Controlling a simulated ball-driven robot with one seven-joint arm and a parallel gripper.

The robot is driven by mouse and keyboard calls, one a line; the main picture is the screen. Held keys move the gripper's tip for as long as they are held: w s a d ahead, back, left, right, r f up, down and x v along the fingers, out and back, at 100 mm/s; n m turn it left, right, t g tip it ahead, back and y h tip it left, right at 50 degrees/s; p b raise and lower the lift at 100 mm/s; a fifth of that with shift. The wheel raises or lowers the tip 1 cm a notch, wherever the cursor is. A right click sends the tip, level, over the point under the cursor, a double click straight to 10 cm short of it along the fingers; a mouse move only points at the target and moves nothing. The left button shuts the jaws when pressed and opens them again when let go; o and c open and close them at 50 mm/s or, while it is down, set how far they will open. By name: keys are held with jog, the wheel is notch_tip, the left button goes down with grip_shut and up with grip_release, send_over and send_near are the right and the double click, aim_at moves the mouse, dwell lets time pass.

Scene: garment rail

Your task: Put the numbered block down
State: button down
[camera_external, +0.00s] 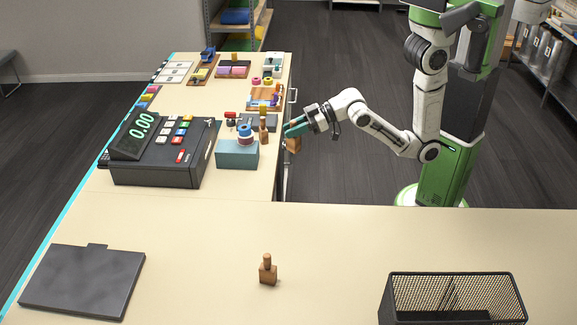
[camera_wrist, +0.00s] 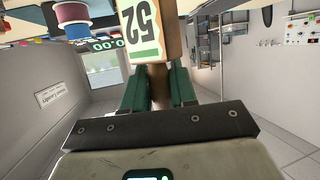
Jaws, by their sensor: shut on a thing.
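The numbered block (camera_wrist: 142,32) is wooden with a pale label reading 52, upside down in the wrist view. My gripper (camera_wrist: 158,92) is shut on its narrow handle with two green fingers. In the external view my gripper (camera_external: 294,129) is at the right edge of the long counter, with the brown block (camera_external: 293,144) hanging below it. The block appears off the counter's edge, beside the drawers; its exact height is hard to tell. A similar wooden block with a knob (camera_external: 267,271) stands upright on the front counter.
A teal box (camera_external: 238,154) with spools on top, a black register (camera_external: 165,160) and small wooden pieces (camera_external: 263,130) stand near my gripper. A dark flat plate (camera_external: 82,281) and a black mesh basket (camera_external: 455,293) are on the front counter. Its middle has free room.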

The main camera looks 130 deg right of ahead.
jog(key=shift+s+d, duration=0.3)
jog(key=shift+w+d+f+b, duration=0.8)
jog(key=shift+w+f+b, duration=0.8)
jog(key=shift+w+f, duration=0.6)
jog(key=shift+w+d+f+b, duration=0.85)
jog(key=shift+w+f+b, duration=0.7)
jog(key=shift+w+f, duration=0.6)
jog(key=shift+w+d+f+b, duration=0.8)
jog(key=shift+w+f+b, duration=0.8)
jog(key=shift+w+f, duration=0.6)
jog(key=c, duration=0.9)
grip_release()
